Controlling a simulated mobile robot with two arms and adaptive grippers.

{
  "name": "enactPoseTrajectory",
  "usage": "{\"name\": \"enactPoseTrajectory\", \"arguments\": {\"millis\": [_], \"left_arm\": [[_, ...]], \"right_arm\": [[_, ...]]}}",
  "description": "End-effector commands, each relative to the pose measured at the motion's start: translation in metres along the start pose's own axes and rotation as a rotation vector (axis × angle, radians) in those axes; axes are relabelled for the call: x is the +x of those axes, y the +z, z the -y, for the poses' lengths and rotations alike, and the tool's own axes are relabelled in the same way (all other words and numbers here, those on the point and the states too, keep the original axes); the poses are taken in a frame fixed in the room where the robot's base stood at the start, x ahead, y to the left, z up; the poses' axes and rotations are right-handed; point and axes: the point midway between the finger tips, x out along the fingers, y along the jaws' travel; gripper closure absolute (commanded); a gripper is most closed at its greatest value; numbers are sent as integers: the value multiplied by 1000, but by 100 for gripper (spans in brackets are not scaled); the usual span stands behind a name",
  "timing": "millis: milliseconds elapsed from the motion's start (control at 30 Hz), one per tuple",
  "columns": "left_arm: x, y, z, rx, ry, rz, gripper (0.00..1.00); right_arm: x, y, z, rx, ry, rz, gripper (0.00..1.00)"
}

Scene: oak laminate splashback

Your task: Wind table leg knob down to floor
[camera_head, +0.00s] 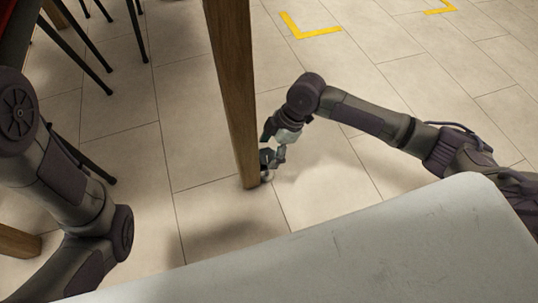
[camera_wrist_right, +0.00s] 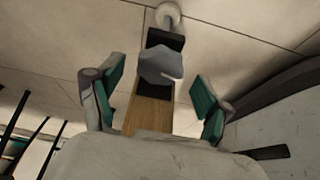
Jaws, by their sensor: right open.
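The wooden table leg (camera_head: 233,90) comes down to the tiled floor in the head view. In the right wrist view the leg (camera_wrist_right: 149,116) ends in a dark section. A grey faceted knob (camera_wrist_right: 160,66) shows in front of that section, and a pale round foot (camera_wrist_right: 167,15) lies beyond it. My right gripper (camera_head: 272,159) is low beside the bottom of the leg. In the wrist view its green-padded fingers (camera_wrist_right: 157,92) are spread to either side of the leg and knob, with gaps on both sides. My left arm shows at the left, but its gripper is out of frame.
Thin black legs (camera_head: 80,45) stand at the upper left, and another wooden leg (camera_head: 18,242) is at the lower left. Yellow corner marks (camera_head: 310,31) lie on the floor beyond. The tiled floor right of the table leg is otherwise clear.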

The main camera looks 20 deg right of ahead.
Motion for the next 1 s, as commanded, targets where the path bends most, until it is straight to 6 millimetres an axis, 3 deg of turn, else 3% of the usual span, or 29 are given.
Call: {"name": "enactPoseTrajectory", "arguments": {"millis": [367, 733, 867, 1000], "left_arm": [[-4, -1, -1, 0, 1, -1, 22], [-4, -1, -1, 0, 1, 0, 22], [1, 1, 0, -1, 0, 1, 22], [21, 9, 4, -1, 0, 3, 22]], "right_arm": [[5, 0, 0, 1, 1, 0, 22], [5, 0, 0, 1, 1, 0, 82], [3, -1, 0, 8, 2, 0, 82], [-2, -4, 0, 46, 15, -1, 82]]}}
